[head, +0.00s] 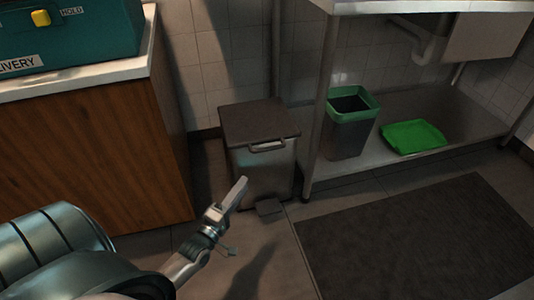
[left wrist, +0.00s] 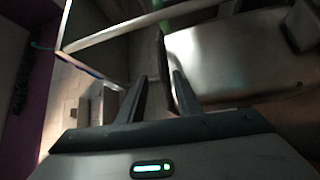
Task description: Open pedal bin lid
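The grey metal pedal bin (head: 262,173) stands on the floor between the wooden counter and the steel shelf unit. Its dark lid (head: 255,121) is down, with a bar handle (head: 267,146) at the front edge. The pedal (head: 269,207) is at its foot. My left gripper (head: 240,188) appears in front of the bin's lower front in the head view; whether it touches is unclear. My right gripper is not in view.
The wooden counter (head: 90,150) is at left with a teal delivery box (head: 70,42) on it. A green-rimmed bin (head: 350,135) and a green tray (head: 413,137) sit on the lower shelf at right. A dark mat (head: 410,245) covers the floor at front right.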

